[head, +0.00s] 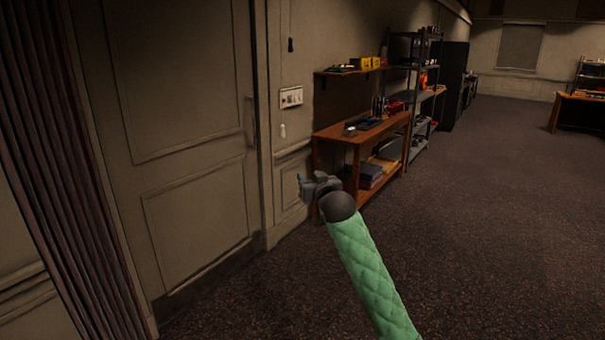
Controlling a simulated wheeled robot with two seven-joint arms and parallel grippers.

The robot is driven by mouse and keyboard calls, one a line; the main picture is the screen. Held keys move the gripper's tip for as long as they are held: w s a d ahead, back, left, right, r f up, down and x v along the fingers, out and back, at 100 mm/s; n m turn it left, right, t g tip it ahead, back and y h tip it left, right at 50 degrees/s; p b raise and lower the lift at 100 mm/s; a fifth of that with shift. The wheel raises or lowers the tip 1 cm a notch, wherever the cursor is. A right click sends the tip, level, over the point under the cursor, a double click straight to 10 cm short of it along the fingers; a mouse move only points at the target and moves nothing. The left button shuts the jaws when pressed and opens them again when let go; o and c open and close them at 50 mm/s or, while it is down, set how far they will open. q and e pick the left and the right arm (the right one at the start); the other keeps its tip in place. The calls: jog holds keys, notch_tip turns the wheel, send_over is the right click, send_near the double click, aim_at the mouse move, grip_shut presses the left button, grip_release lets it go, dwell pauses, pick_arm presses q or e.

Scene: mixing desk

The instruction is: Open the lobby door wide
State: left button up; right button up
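A cream panelled door (190,120) stands at the left and looks shut in its frame. A thin upright handle (249,122) shows near its right edge. My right gripper (304,184) is at the end of a green padded arm, in front of the wall to the right of the door. It appears apart from the door and its handle, and I see nothing held in it. Its fingers are small and dark, so their opening is unclear. My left gripper does not show.
A dark pleated curtain (62,170) hangs left of the door. A wooden workbench (360,138) stands along the wall to the right, with a metal shelf (418,100) beyond it. A wooden desk (578,98) is far right. The carpet (480,210) is clear.

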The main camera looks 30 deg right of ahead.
jog(key=shift+s+a, duration=0.1)
jog(key=shift+s, duration=0.35)
